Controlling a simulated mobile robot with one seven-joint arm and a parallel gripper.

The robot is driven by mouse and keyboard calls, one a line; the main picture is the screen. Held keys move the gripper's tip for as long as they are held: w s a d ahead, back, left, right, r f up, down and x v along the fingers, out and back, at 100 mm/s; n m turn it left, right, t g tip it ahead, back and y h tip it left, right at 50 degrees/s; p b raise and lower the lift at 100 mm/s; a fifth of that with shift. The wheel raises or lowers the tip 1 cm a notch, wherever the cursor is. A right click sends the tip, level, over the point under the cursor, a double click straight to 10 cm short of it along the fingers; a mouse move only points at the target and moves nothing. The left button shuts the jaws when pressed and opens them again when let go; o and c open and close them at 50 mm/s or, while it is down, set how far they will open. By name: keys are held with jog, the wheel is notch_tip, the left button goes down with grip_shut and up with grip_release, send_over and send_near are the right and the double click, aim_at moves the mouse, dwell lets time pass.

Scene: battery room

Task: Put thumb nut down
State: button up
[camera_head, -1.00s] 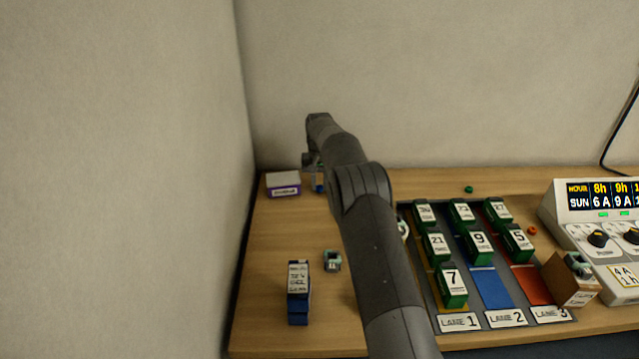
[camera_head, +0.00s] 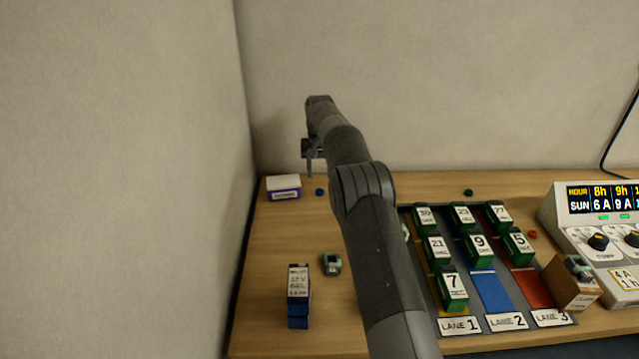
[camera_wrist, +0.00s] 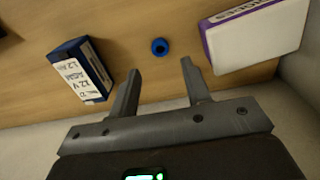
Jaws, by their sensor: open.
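A small blue thumb nut (camera_head: 319,192) lies on the wooden table at the back left, to the right of a white and purple box. In the wrist view the blue nut (camera_wrist: 160,46) rests on the wood beyond my fingertips, with clear space around it. My gripper (camera_wrist: 158,72) is open and empty, its two fingers apart. In the head view my gripper (camera_head: 309,170) is raised above the table near the back wall, partly hidden by my arm.
The white and purple box (camera_head: 284,187) stands left of the nut. A blue labelled battery (camera_wrist: 82,70) lies on the nut's other side. Batteries stand on the lane board (camera_head: 463,308); a charger (camera_head: 600,240) is at right. A wall (camera_head: 120,180) bounds the left.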

jog(key=s+d+r+t, duration=0.15)
jog(key=s+r, duration=0.25)
jog(key=r, duration=0.5)
jog(key=s+d+r, duration=0.3)
jog(key=s+r, duration=0.1)
jog(key=r, duration=0.6)
jog(key=s+d+r+t, duration=0.15)
jog(key=s+r, duration=0.25)
jog(key=s, duration=0.4)
jog(key=s+d+r, duration=0.3)
jog(key=s, duration=0.5)
jog(key=s+d+f+t, duration=0.1)
jog(key=s+f, duration=0.2)
jog(key=s, duration=0.6)
jog(key=s+d+f, duration=0.1)
jog(key=s+f, duration=0.2)
jog(key=s, duration=0.7)
jog(key=s+d+f+t, duration=0.1)
jog(key=s+f, duration=0.2)
jog(key=s, duration=0.7)
jog(key=shift+s+d+f+t, duration=0.15)
jog(key=shift+d+f+t, duration=0.05)
jog(key=shift+f+t, duration=0.15)
